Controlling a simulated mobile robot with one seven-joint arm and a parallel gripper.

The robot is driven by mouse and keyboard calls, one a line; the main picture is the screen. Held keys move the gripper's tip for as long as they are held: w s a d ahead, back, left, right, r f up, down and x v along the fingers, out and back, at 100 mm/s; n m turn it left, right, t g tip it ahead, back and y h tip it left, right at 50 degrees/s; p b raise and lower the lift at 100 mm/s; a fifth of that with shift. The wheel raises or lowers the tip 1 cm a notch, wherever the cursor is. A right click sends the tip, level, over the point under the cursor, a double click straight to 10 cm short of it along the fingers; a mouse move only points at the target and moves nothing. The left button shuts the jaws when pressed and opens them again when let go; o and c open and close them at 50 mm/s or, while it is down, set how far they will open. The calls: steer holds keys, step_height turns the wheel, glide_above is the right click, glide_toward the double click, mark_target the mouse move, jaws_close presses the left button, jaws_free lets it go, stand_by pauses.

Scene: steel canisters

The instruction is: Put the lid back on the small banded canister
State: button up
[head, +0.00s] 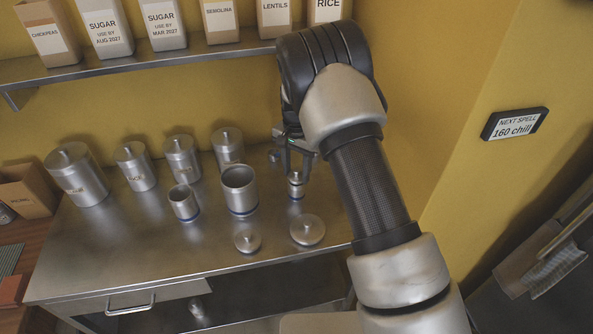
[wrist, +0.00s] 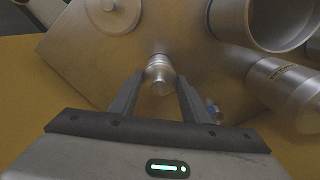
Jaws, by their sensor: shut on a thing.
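The small banded canister (head: 296,194) stands upright on the steel table with a blue band near its base. My gripper (head: 296,174) is right above it, pointing down. In the wrist view my gripper (wrist: 162,82) is shut on a small round lid (wrist: 161,86), with a finger on each side. The lid is in line with the canister (wrist: 157,62). I cannot tell whether it is seated on the rim or slightly above. Two larger lids, a medium one (head: 247,241) and a large one (head: 307,230), lie flat on the table.
A large open canister (head: 240,195) and a medium open one (head: 184,205), both blue-banded, stand left of my gripper. Several lidded canisters (head: 180,158) line the back. A shelf (head: 150,60) with packets hangs above. The table's front left is clear.

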stand_by(0.3)
steer(key=o, duration=1.6)
steer(key=shift+c, duration=0.2)
steer(key=shift+r+p, duration=1.95)
steer(key=shift+r, duration=1.55)
jaws_close()
